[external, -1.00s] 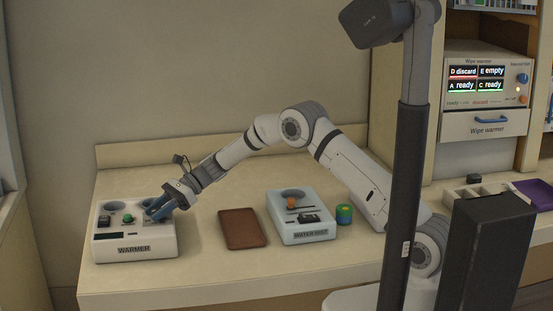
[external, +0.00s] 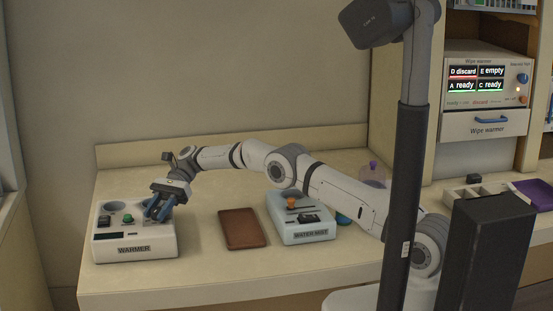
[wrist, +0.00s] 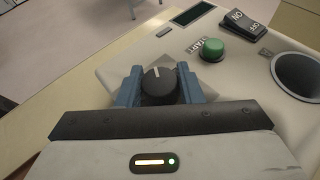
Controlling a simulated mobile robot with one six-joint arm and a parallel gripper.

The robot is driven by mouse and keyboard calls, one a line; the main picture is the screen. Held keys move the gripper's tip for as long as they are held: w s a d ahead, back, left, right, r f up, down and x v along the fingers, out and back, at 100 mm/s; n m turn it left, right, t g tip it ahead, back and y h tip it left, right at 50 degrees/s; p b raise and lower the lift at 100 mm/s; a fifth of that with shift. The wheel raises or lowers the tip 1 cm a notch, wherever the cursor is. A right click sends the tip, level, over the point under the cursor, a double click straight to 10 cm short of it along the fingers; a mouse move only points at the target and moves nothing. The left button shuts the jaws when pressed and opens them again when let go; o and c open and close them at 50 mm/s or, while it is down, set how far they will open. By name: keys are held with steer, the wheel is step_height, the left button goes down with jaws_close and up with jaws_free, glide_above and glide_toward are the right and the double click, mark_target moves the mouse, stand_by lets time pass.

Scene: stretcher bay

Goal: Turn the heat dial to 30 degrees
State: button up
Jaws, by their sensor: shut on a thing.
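The warmer (external: 150,246) is a pale box on the left of the counter in the external view. The heat dial (wrist: 158,84) is a black knob with a white pointer line, seen in the wrist view. Its pointer is directed toward the top of that view. My gripper (wrist: 158,88) is shut on the dial, with one blue finger on either side of it. In the external view my gripper (external: 158,208) is at the warmer's right end and hides the dial. Any degree marks around the dial cannot be read.
The warmer's green button (wrist: 211,50), black rocker switch (wrist: 242,26) and round well (wrist: 298,75) are beside the dial. A brown pad (external: 242,228) and the water mist box (external: 306,234) stand to the right. The counter between warmer and pad is clear.

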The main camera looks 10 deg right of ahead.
mark_target(157, 209)
steer(key=shift+n+g+h, duration=0.3)
steer(key=shift+n+h, duration=0.2)
stand_by(0.4)
steer(key=o, duration=1)
steer(key=shift+r, duration=0.1)
step_height(157, 209, up, 9)
steer(key=p, duration=0.4)
steer(key=shift+f, duration=0.2)
steer(key=shift+r+p, duration=0.65)
steer(key=shift+p, duration=0.35)
steer(key=shift+w, duration=0.1)
